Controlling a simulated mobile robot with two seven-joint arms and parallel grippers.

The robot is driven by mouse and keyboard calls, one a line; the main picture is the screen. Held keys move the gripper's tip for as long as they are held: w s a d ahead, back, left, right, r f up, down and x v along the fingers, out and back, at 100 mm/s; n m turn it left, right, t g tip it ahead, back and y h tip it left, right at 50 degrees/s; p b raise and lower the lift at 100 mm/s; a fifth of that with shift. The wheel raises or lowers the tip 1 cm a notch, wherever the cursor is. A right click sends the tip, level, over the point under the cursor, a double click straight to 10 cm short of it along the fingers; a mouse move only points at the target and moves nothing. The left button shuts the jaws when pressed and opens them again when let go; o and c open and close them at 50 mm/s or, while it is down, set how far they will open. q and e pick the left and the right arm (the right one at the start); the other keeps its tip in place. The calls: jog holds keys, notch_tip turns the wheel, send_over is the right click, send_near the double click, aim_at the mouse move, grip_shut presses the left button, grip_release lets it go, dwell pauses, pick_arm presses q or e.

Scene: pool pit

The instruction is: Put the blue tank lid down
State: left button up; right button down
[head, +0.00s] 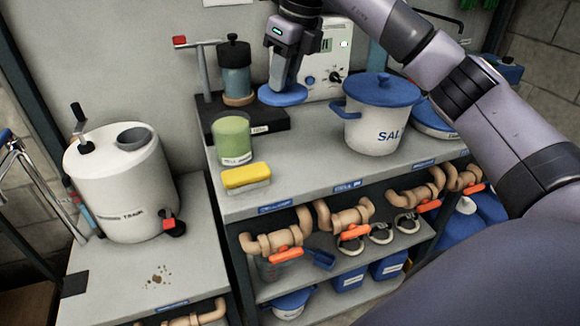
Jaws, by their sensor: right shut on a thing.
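The blue tank lid (283,95) is a small round disc at the back of the upper shelf, between the black stand and the salt pot. My right gripper (281,83) comes down from above and is shut on the lid. The lid is about level; I cannot tell whether its underside touches the surface below. The white tank (118,190) stands on the lower bench at the left, with a round grey opening (134,137) in its top. My left gripper is not in view.
A white salt pot (375,125) with a blue lid stands right of the gripper. A green jar (232,140) and a yellow sponge (246,178) are at the shelf's left. A black stand (262,129) holds a dark cylinder (236,72). The shelf's front middle (300,180) is clear.

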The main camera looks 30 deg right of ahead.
jog(key=m, duration=0.1)
jog(key=d+r+m, duration=0.1)
jog(key=r+m+h, duration=0.1)
jog(key=m, duration=0.1)
jog(key=shift+w+d, duration=0.25)
jog(key=shift+d, duration=0.05)
jog(key=shift+d+f, duration=0.1)
jog(key=shift+f, duration=0.05)
notch_tip(320, 180, down, 15)
jog(key=shift+r+b, duration=0.15)
jog(key=shift+b, duration=0.25)
notch_tip(320, 180, down, 5)
jog(key=c, duration=0.9)
grip_release()
jog(key=shift+o, duration=0.2)
